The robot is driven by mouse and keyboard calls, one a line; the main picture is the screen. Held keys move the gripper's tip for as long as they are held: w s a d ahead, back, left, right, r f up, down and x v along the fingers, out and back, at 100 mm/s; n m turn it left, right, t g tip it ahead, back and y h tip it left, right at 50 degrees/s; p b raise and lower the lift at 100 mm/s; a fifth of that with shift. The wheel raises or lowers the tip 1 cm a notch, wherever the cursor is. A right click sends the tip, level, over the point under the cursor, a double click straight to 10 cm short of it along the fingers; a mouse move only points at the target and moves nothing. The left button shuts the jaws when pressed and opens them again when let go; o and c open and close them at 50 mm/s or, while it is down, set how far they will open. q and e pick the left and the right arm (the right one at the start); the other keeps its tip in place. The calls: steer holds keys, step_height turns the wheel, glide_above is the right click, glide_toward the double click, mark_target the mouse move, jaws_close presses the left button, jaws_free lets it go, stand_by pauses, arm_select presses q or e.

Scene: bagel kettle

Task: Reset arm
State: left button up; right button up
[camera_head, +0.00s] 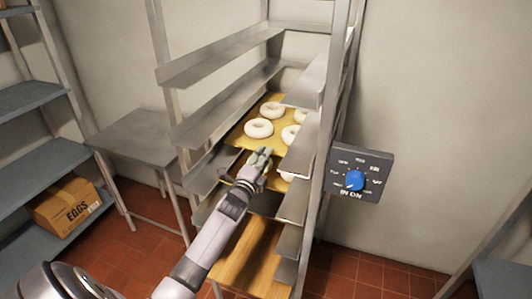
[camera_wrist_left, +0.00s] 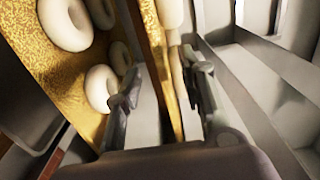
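My left arm reaches from the bottom left into a metal rack in the head view. My left gripper (camera_head: 259,160) is at the front of a yellow, grainy board (camera_head: 240,141) bearing several pale bagels (camera_head: 259,128). In the left wrist view my left gripper (camera_wrist_left: 160,85) has its two fingers apart. The edge of a second yellow board (camera_wrist_left: 172,100) shows between or beyond them; I cannot tell whether they touch it. Bagels (camera_wrist_left: 103,88) lie on the board left of the fingers. My right gripper is not in view.
Rack shelf rails (camera_head: 215,118) flank the gripper closely on both sides. A wooden board (camera_head: 248,255) sits lower in the rack. A dial panel (camera_head: 359,172) is at right. A steel table (camera_head: 140,135) and shelves with an egg box (camera_head: 68,205) stand at left.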

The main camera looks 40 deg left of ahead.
arm_select(q)
steer(key=shift+v, duration=0.8)
